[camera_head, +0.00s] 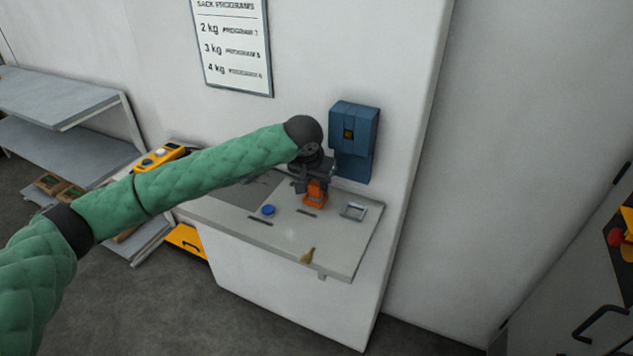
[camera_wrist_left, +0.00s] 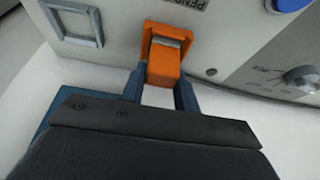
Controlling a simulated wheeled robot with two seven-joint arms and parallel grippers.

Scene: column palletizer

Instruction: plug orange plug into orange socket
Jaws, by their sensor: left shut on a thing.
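My left gripper (camera_head: 314,185) is shut on an orange plug (camera_head: 315,196) at the back of the light grey panel. In the left wrist view, the orange plug (camera_wrist_left: 164,66) lies between my two blue fingers (camera_wrist_left: 160,93). A grey band crosses it near an orange rim (camera_wrist_left: 147,38) at the panel face. I cannot tell whether the rim is the socket or part of the plug, nor how deep the plug sits. A blue wall box (camera_head: 353,142) behind the gripper has a small yellow-orange spot on its front. My right gripper is not in view.
A grey square frame (camera_head: 353,211) sits right of the plug on the panel (camera_head: 335,238). A blue button (camera_head: 268,209) is to the left, and a small tan thing (camera_head: 308,256) is at the front edge. The wrist view shows a knob (camera_wrist_left: 301,78). Shelves (camera_head: 62,97) stand far left.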

